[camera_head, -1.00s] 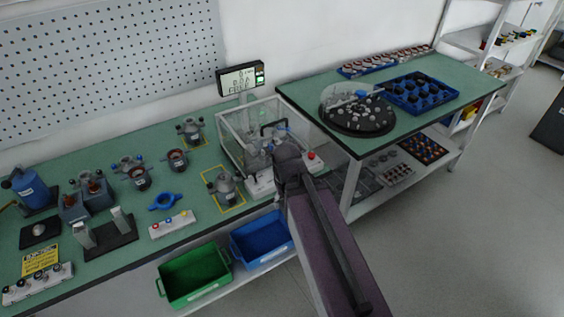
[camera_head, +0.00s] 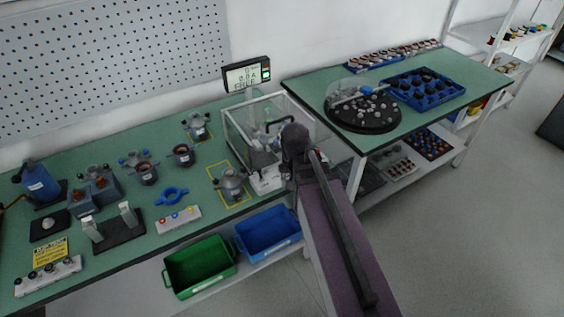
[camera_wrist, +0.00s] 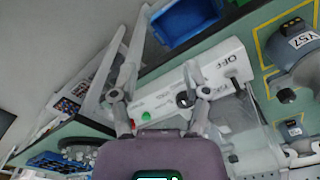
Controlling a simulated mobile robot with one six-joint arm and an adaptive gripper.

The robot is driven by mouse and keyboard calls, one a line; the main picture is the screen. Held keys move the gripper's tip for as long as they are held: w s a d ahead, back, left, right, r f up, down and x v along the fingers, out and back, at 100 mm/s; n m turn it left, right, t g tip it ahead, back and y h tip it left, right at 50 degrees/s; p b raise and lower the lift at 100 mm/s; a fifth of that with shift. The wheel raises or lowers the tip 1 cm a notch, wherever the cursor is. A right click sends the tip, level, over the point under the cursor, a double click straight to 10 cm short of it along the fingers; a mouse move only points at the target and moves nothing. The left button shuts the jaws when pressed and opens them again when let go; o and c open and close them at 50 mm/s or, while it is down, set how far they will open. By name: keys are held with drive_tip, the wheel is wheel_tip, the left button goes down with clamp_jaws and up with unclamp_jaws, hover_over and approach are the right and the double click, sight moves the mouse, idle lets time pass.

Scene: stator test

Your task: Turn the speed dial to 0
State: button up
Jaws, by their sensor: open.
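In the wrist view a white control box carries a black round speed dial (camera_wrist: 185,99), a green button (camera_wrist: 146,116) and a switch marked OFF (camera_wrist: 233,82). My gripper (camera_wrist: 154,82) is open, its two grey fingers apart over the box. The dial lies close to the right finger, and I cannot tell whether they touch. The dial's pointer and numbers are too small to read. In the head view the white control box (camera_head: 266,181) stands at the bench's front edge, partly hidden by my arm, which also hides my gripper.
A clear-walled enclosure (camera_head: 240,128) stands behind the box, with a lit display (camera_head: 247,75) above it. A grey stator unit (camera_head: 231,184) sits in a yellow outline to the left. A blue bin (camera_head: 268,232) and a green bin (camera_head: 199,266) are below.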

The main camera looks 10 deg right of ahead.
drive_tip(key=w+r+m+p, duration=0.7)
drive_tip(key=w+m, duration=0.3)
drive_tip(key=w, duration=0.2)
drive_tip(key=shift+w+r+m, duration=0.35)
drive_tip(key=shift+r+m, duration=0.05)
drive_tip(key=shift+r, duration=0.25)
drive_tip(key=shift+a+f, duration=0.1)
wheel_tip(320, 180, down, 14)
drive_tip(key=b, duration=1.3)
drive_tip(key=shift+r, duration=0.2)
clamp_jaws()
